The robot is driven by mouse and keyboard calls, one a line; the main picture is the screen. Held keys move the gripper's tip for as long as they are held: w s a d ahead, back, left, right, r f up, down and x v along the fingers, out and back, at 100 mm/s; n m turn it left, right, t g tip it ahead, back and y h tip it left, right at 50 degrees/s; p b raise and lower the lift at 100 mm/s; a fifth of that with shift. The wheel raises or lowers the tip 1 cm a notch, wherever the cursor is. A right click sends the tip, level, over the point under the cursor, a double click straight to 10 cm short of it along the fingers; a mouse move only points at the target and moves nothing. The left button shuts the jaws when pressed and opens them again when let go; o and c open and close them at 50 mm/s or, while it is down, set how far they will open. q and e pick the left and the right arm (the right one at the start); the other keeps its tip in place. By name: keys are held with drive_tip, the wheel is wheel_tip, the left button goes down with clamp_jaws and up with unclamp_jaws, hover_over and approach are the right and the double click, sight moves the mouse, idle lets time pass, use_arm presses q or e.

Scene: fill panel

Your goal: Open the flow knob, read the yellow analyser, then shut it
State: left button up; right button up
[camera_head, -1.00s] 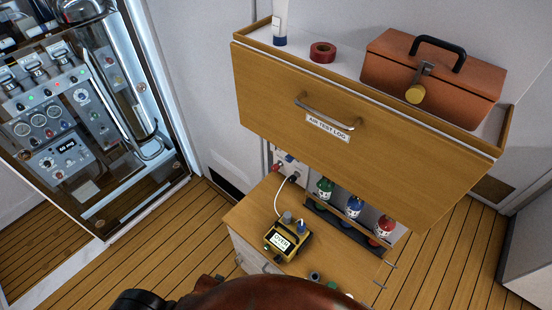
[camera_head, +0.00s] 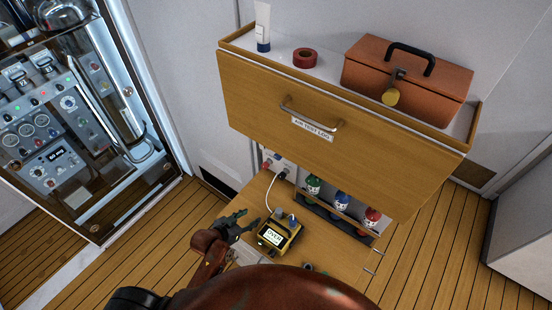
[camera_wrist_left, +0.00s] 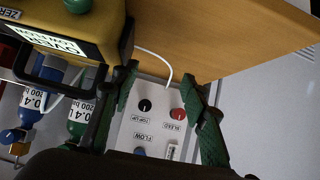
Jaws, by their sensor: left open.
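The yellow analyser (camera_head: 279,234) stands on the low wooden top. My left gripper (camera_head: 250,219) is open and empty, just left of the analyser. In the left wrist view, a white panel (camera_wrist_left: 128,128) shows between my open fingers (camera_wrist_left: 160,78). It carries a black TOP-UP knob (camera_wrist_left: 145,105), a red BLEED knob (camera_wrist_left: 178,114) and a FLOW label. A blue knob (camera_wrist_left: 140,152) by that label is partly hidden by my gripper. My right gripper is not in view.
A wooden drawer (camera_head: 330,150) labelled AIR TEST LOG overhangs the low top. Green, blue and red bottles (camera_head: 342,202) stand behind the analyser. A white tube (camera_head: 271,188) runs from the panel to the analyser. A glass-fronted cabinet (camera_head: 80,130) stands at left.

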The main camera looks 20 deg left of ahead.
use_arm(q)
drive_tip(key=w+d+r+t+h, duration=0.2)
drive_tip(key=w+d+r+t, duration=0.1)
drive_tip(key=w+r, duration=0.4)
drive_tip(key=t, duration=0.4)
approach(277, 158)
drive_tip(key=w, duration=0.2)
drive_tip(key=shift+h, duration=0.3)
drive_tip(key=p+x, duration=0.1)
drive_tip(key=x, duration=0.6)
drive_tip(key=shift+w+d+f+p, duration=0.15)
drive_tip(key=shift+w+d+p, duration=0.1)
drive_tip(key=shift+p, duration=0.15)
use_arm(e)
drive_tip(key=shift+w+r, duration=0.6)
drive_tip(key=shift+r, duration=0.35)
use_arm(q)
clamp_jaws()
